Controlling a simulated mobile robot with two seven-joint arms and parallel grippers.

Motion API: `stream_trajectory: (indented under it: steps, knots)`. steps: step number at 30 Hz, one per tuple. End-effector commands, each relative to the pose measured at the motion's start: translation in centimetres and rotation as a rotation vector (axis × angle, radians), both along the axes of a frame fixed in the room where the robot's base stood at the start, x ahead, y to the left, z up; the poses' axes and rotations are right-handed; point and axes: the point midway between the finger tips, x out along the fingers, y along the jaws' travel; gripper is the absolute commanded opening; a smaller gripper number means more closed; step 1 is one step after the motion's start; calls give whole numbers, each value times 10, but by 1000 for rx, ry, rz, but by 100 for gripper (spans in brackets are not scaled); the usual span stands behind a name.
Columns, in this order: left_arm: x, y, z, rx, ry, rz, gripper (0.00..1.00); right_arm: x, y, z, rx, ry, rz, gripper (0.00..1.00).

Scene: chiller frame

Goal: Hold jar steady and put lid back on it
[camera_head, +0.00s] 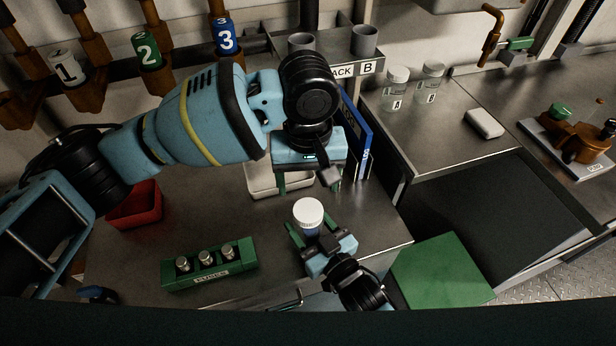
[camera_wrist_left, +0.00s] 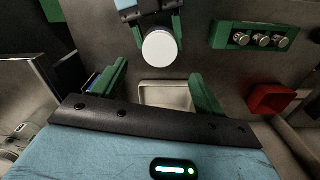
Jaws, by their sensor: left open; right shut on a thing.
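The round white lid (camera_head: 308,213) sits on top of the jar; I cannot tell how tightly. The lid also shows from above in the left wrist view (camera_wrist_left: 159,49), between the right gripper's fingers. My left gripper (camera_head: 308,184) is open and empty, behind the jar and over a pale tray (camera_head: 262,192). In the left wrist view, its two green fingers (camera_wrist_left: 158,86) are wide apart, with the lid beyond them.
A green rack (camera_head: 210,275) with several metal-topped pieces stands at front left. A red bin (camera_head: 137,207) is behind it. A blue binder (camera_head: 363,140) stands upright right of my left gripper. Two clear jars (camera_head: 396,88) are on the right counter. Bare table lies between rack and jar.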

Motion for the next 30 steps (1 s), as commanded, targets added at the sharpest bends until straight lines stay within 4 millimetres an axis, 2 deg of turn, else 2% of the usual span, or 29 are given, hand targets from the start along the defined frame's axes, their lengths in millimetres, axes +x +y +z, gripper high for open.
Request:
stream_trajectory:
  steps: [7, 21, 26, 30]
  knots:
    - [0, 0, 1, 0, 0, 193, 72, 0, 0, -1, -1, 1, 0, 0]
    - [0, 0, 0, 0, 0, 222, 72, 0, 0, -1, -1, 1, 0, 0]
    - [0, 0, -12, 2, 3, 223, 72, 0, 0, -1, -1, 1, 0, 0]
    - [0, 0, -32, 2, 2, 223, 72, 0, 0, -1, -1, 1, 0, 0]
